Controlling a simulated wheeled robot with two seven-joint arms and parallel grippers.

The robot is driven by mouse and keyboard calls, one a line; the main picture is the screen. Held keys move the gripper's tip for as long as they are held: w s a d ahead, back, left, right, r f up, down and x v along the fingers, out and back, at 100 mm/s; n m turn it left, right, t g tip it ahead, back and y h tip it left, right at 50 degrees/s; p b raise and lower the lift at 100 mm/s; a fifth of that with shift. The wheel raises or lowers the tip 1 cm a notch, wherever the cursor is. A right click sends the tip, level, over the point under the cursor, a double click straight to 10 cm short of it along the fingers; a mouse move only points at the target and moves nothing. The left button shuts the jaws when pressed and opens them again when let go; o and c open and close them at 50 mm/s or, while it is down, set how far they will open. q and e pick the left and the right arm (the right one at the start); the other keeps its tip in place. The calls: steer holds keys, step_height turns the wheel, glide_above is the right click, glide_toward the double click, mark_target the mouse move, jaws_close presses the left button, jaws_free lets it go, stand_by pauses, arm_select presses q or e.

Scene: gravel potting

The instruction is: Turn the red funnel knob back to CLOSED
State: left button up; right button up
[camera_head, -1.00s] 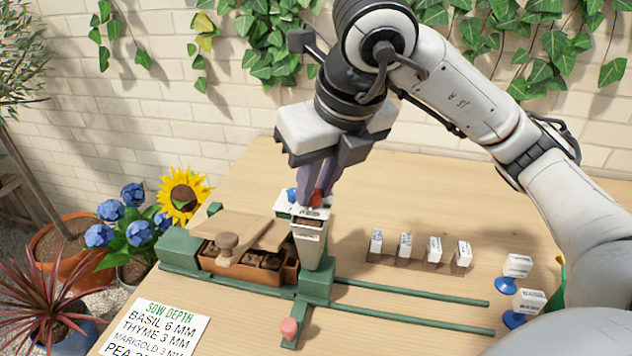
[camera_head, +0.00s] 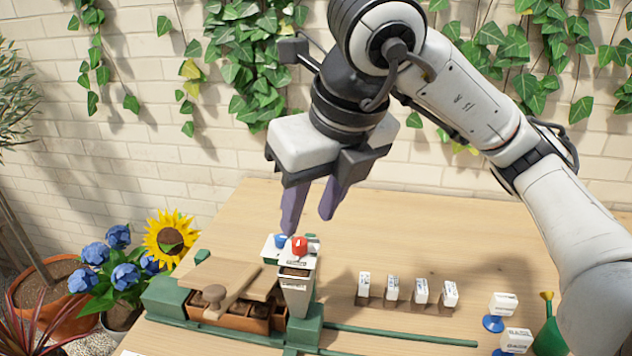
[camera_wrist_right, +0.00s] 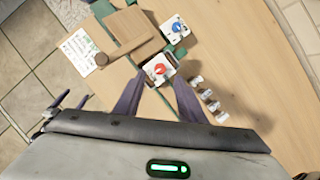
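The red funnel knob (camera_head: 299,245) sits on top of the white funnel (camera_head: 296,283), which stands on the green rig. It also shows in the right wrist view (camera_wrist_right: 160,69), between and beyond my fingers. The marks around the knob are too small to read. My right gripper (camera_head: 310,225) is open and empty, its purple fingers apart and above the knob, not touching it. It also shows in the right wrist view (camera_wrist_right: 158,98). A blue knob (camera_head: 281,241) is just left of the red one; it shows in the right wrist view (camera_wrist_right: 176,27). My left gripper is not in view.
A wooden board with a round knob (camera_head: 215,293) lies over the planter left of the funnel. Several white packets (camera_head: 392,287) stand in a row to the right. A sunflower (camera_head: 172,239) stands left.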

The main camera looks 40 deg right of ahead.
steer(key=v, duration=0.4)
steer(key=shift+p, duration=0.4)
steer(key=shift+f, duration=0.15)
